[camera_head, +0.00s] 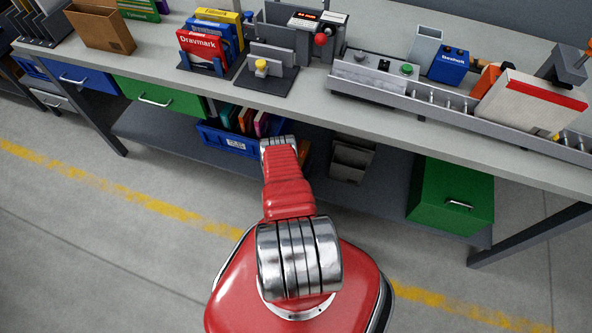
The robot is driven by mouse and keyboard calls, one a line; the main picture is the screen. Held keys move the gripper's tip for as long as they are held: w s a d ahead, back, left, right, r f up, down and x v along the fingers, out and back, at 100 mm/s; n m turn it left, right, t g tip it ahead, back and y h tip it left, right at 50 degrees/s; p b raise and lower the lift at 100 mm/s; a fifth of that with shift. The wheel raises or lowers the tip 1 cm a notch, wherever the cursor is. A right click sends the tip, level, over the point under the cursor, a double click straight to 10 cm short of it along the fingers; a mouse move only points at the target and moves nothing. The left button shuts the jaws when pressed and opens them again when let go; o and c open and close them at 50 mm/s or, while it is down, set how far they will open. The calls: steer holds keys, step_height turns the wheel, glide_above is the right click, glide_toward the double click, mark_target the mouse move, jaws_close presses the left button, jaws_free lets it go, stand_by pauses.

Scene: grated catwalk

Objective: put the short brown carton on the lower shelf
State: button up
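A brown cardboard box (103,32) with a sloped top edge stands on the workbench top at the upper left. It is the clearest brown box in view; I cannot tell whether it is the short brown carton. The lower shelf (165,128) is a dark grey board under the bench. A sliver of something orange-brown (306,152) shows on it, mostly hidden behind my red arm. My gripper's fingers do not show.
On the shelf stand a blue bin (222,142) of books, a grey bin (351,160) and a green cabinet (451,195). The bench top (215,92) carries boxes, grey fixtures and a long rail (450,108). Bare shelf shows left of the blue bin.

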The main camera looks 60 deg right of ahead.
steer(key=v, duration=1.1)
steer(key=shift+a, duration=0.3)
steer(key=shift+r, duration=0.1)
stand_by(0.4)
